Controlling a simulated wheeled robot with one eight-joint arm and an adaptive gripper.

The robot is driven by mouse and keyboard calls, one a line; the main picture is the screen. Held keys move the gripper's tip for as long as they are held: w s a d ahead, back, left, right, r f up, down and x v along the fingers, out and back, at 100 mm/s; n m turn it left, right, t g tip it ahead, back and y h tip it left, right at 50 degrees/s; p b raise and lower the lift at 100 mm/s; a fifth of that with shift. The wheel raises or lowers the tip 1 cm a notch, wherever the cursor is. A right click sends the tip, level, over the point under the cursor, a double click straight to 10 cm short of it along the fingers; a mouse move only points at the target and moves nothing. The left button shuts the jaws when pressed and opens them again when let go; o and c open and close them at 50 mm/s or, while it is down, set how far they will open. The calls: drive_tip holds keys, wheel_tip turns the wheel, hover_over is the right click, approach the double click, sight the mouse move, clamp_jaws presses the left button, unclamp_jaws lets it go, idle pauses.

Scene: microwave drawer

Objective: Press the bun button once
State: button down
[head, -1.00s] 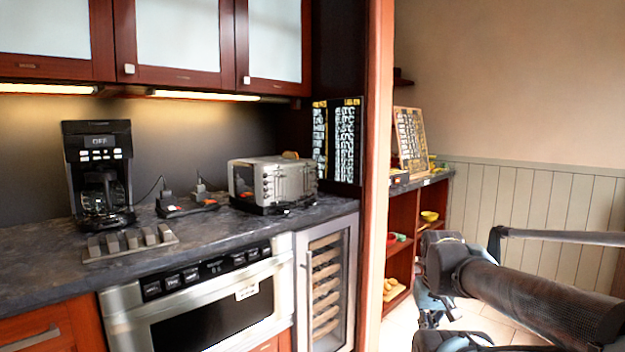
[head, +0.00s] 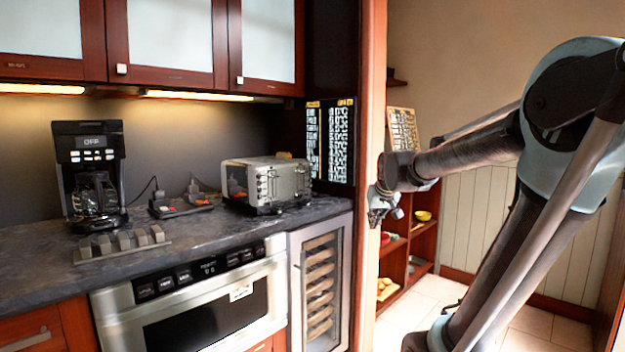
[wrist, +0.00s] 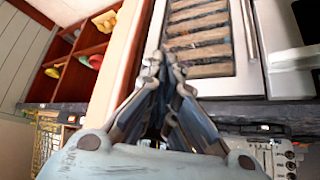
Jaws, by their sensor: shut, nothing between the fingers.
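The silver toaster (head: 290,180) stands on the dark counter, with a column of small buttons and knobs on its front. The label of the bun button is too small to read, so I cannot tell which one it is. The toaster also shows in the wrist view at the lower right edge (wrist: 258,150), partly cut off. My gripper (head: 378,215) is to the right of the toaster, in front of the red wooden post, and apart from the toaster. In the wrist view my gripper (wrist: 166,62) is shut and empty, its tips close together.
A coffee maker (head: 90,175) and a grey rack (head: 120,243) stand left on the counter (head: 40,262). A microwave drawer (head: 200,300) and a wine cooler (head: 320,285) are below. The red post (head: 372,120) and open shelves (head: 425,240) are at the right.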

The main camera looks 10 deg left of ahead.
sight(311, 174)
drive_tip(key=w+a+r+t+y, duration=0.1)
drive_tip(key=w+a+r, duration=0.3)
drive_tip(key=w+a, duration=0.3)
drive_tip(key=w+a+r+n+t+y, duration=0.1)
drive_tip(key=w+a+r, duration=0.4)
drive_tip(key=w, duration=0.7)
drive_tip(key=shift+w+a+n+t, duration=0.3)
drive_tip(key=shift+w+a+t, duration=0.15)
drive_tip(key=shift+a, duration=0.4)
drive_tip(key=shift+a, duration=0.1)
drive_tip(key=w+a, duration=0.5)
drive_tip(key=a, duration=0.1)
drive_tip(key=shift+w+a, duration=0.15)
drive_tip(key=shift+a, duration=0.2)
drive_tip(key=shift+a, duration=0.1)
drive_tip(key=shift+w+a+r, duration=0.1)
drive_tip(key=shift+w+a, duration=0.15)
drive_tip(key=shift+w+a, duration=0.25)
drive_tip(key=shift+a, duration=0.05)
idle(0.7)
drive_tip(key=shift+s+d, duration=0.55)
drive_tip(key=shift+d, duration=0.1)
